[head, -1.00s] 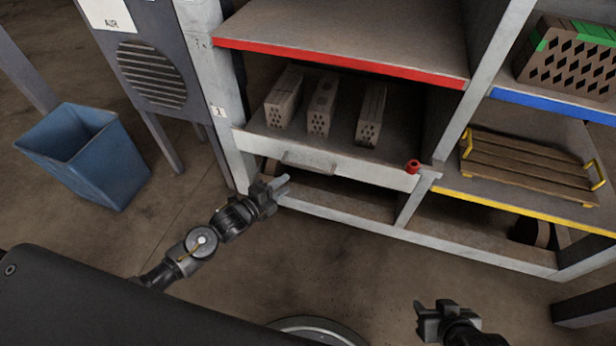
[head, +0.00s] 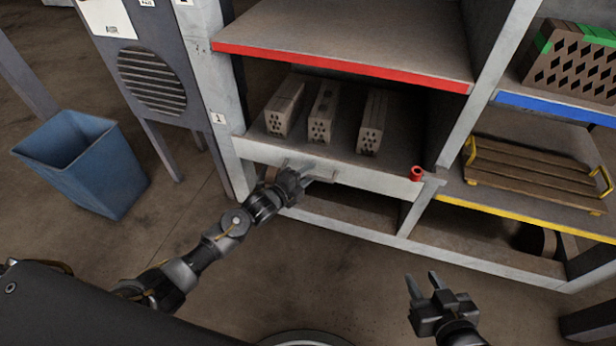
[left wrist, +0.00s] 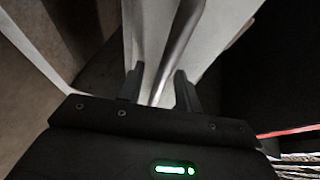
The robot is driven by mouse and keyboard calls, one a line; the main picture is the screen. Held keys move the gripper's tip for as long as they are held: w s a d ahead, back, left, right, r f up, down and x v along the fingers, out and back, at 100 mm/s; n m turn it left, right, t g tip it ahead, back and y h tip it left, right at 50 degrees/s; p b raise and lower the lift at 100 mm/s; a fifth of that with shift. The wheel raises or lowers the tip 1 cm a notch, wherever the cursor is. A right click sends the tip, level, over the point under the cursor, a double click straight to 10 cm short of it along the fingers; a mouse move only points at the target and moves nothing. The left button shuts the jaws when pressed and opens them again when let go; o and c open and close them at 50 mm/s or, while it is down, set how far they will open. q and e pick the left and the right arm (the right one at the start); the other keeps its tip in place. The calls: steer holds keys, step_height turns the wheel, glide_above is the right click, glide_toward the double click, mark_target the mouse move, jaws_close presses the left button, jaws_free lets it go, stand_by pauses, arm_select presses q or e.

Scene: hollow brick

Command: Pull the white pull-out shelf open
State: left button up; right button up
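The white pull-out shelf (head: 383,181) sits in the left bay of the rack, below the red-edged shelf, with several hollow bricks (head: 322,115) on it. Its handle (head: 312,171) is a bar on the front panel. My left gripper (head: 308,176) is at the handle. In the left wrist view, the left gripper (left wrist: 160,88) has its two fingers apart, with the handle bar (left wrist: 178,50) running between them; a gap shows beside the bar. My right gripper (head: 424,285) is open and empty in front of the rack, above the floor.
A red knob (head: 416,173) sits at the right end of the pull-out shelf's front. A wooden tray with yellow handles (head: 535,168) is on the yellow-edged shelf. A blue bin (head: 85,160) stands at left beside a grey cabinet (head: 150,75). The floor before the rack is clear.

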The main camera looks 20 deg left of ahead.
arm_select(q)
steer(key=shift+w+d, duration=0.1)
steer(key=shift+w, duration=0.1)
jaws_close()
stand_by(0.3)
